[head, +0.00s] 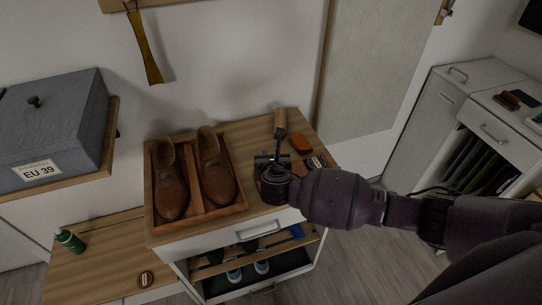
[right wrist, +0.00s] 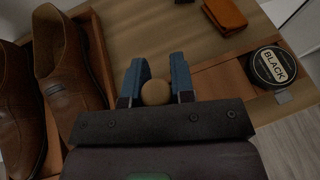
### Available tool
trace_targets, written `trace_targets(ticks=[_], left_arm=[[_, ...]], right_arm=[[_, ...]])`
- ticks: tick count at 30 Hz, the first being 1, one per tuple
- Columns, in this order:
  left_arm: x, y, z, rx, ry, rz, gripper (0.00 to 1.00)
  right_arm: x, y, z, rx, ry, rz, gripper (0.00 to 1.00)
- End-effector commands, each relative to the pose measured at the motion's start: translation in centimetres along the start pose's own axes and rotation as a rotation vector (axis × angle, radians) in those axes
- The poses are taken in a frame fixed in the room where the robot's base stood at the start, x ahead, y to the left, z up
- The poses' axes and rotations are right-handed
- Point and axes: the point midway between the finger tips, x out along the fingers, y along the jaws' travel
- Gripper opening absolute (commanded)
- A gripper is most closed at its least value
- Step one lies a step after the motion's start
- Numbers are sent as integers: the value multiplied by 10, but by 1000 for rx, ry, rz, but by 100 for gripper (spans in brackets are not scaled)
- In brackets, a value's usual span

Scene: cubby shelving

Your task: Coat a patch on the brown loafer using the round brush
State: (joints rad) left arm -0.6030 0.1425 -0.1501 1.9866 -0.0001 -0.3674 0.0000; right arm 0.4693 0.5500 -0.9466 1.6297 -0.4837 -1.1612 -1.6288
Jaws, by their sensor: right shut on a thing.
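Two brown shoes, the left one (head: 171,190) and the right one (head: 215,176), sit side by side in a wooden tray (head: 195,188) on the cabinet top. They also show at the left of the right wrist view (right wrist: 62,70). My right gripper (head: 272,166) is right of the tray, shut on the round brush (head: 280,122). The brush's wooden handle points up in the head view; in the right wrist view its round end (right wrist: 155,92) shows between the blue fingers (right wrist: 156,82). The bristles are hidden. My left gripper is not in view.
An orange-brown block (head: 301,144) and a round tin labelled BLACK (right wrist: 272,67) lie right of my gripper. A grey box (head: 52,125) marked EU 39 stands on a left shelf. A green bottle (head: 70,240) and a small brush (head: 146,279) are on the lower bench.

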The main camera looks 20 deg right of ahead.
Motion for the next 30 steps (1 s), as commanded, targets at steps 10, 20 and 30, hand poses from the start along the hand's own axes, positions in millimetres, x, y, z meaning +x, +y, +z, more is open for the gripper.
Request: trace_targets(ticks=[10,20,30], left_arm=[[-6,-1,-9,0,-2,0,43],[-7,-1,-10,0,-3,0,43],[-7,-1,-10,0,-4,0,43]], right_arm=[[-8,0,22,0,-4,1,0],[-16,0,41,1,-4,1,0],[-20,0,50,1,-3,0,0]])
